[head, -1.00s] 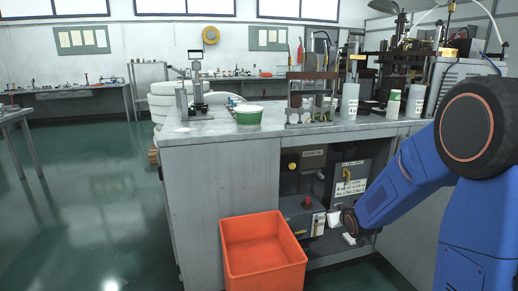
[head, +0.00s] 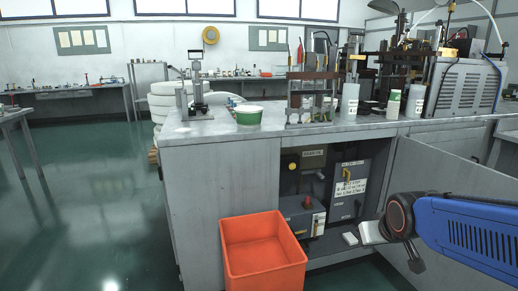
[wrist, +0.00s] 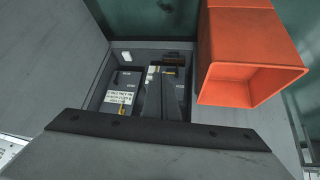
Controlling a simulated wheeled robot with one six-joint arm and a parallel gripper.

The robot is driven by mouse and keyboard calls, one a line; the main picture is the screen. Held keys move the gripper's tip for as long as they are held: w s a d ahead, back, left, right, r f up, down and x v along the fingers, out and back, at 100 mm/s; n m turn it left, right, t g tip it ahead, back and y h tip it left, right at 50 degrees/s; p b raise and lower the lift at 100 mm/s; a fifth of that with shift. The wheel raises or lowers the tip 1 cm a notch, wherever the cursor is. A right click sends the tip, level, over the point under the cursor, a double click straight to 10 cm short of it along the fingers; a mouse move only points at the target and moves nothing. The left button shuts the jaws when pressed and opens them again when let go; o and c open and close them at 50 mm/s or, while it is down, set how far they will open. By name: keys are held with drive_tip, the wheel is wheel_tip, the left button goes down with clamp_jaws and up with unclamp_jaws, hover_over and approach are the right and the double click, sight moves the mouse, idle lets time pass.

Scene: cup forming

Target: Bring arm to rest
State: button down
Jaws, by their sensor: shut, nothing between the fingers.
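My gripper (wrist: 168,78) shows in the wrist view as dark fingers close together, shut and empty. In the head view my blue arm reaches in from the right edge, nearly level. Its dark wrist and a pale end piece (head: 372,232) are in front of the open cabinet (head: 325,243), at its lower right. The fingers cannot be made out clearly in the head view. The cabinet holds dark boxes with labels, one with a yellow handle (head: 346,175). A small white block (head: 350,239) lies at the cabinet's bottom, just left of the end piece.
An orange bin (head: 263,252) stands on the floor left of the opening; it also shows in the wrist view (wrist: 250,70). The cabinet door (head: 440,178) is swung open behind my arm. A green-white tub (head: 249,115) and bottles stand on the bench (head: 215,128). The left floor is clear.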

drive_tip(key=s+a+g, duration=0.1)
drive_tip(key=s+g, duration=0.1)
drive_tip(key=s, duration=1.6)
drive_tip(key=shift+r+m+y, duration=0.15)
drive_tip(key=shift+m+y, duration=0.15)
